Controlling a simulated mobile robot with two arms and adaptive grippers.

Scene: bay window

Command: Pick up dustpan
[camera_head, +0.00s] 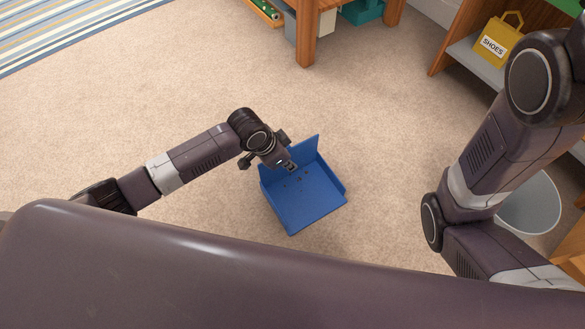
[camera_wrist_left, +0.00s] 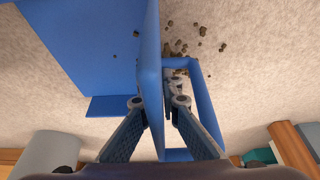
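The blue dustpan (camera_head: 318,205) shows near the middle of the head view, with a raised back wall and sides. Several small dark crumbs show against its bottom. My left gripper (camera_head: 291,166) is over its back edge, pointing down. In the left wrist view, the upright blue wall of the dustpan (camera_wrist_left: 152,60) runs between the two fingers of my left gripper (camera_wrist_left: 158,103). The right finger overlaps a blue loop beside that wall. Whether the fingers press on the wall cannot be told. My right arm shows at the right, but its gripper is out of sight.
A grey bin (camera_head: 532,205) stands at the right beside my right arm. A shelf with a yellow SHOES bag (camera_head: 497,40) is at the upper right. A wooden table leg (camera_head: 307,35) stands at the top.

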